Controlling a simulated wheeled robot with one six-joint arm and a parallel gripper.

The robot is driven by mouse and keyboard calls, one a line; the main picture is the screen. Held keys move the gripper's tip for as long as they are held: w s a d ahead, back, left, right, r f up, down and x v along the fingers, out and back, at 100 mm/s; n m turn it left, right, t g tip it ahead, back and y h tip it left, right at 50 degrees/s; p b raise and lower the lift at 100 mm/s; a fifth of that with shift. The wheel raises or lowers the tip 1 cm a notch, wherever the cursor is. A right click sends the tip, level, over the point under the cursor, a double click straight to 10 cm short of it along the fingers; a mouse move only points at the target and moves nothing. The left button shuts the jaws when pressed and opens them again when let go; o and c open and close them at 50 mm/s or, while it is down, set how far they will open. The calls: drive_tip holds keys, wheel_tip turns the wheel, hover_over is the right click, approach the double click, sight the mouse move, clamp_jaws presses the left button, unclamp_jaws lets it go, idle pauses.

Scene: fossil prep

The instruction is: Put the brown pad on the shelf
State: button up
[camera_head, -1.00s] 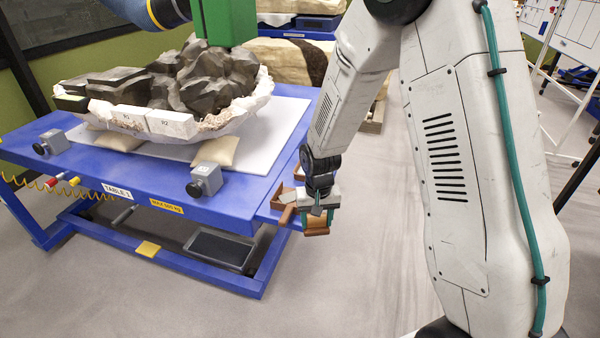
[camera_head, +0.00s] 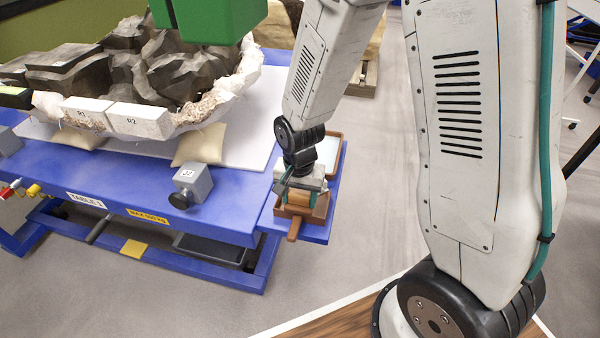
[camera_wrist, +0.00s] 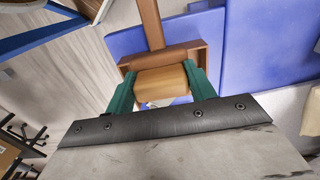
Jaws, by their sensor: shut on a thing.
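The brown pad (camera_wrist: 162,82), a tan-brown block with a rounded face, sits between the green fingers of my gripper (camera_wrist: 163,88) in the wrist view. My gripper (camera_head: 298,202) is shut on it and points down over the small blue shelf (camera_head: 318,232) at the table's right end. A darker brown open tray with a long handle (camera_head: 295,229) is right at the fingertips, its handle toward the camera. I cannot tell whether the pad touches the tray or shelf. The pad is mostly hidden in the head view.
The blue table (camera_head: 120,185) stands left, with a large dark fossil (camera_head: 110,80) in a white jacket. A grey block (camera_head: 192,184) sits near its right front corner. A second brown-rimmed tray (camera_head: 328,151) lies behind my gripper. Floor right of the shelf is clear.

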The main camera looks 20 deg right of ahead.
drive_tip(key=w+d, duration=0.1)
drive_tip(key=w, duration=0.2)
drive_tip(key=w+d, duration=0.1)
drive_tip(key=w, duration=0.3)
drive_tip(key=w+d+f, duration=0.1)
drive_tip(key=w+d, duration=0.1)
drive_tip(key=w, duration=0.2)
drive_tip(key=shift+d, duration=0.1)
wheel_tip(320, 180, down, 4)
drive_tip(key=shift+s+r, duration=0.15)
drive_tip(key=shift+r, duration=0.05)
drive_tip(key=shift+c, duration=1.3)
drive_tip(key=o, duration=1.2)
drive_tip(key=shift+f, duration=0.1)
drive_tip(key=shift+s, duration=0.1)
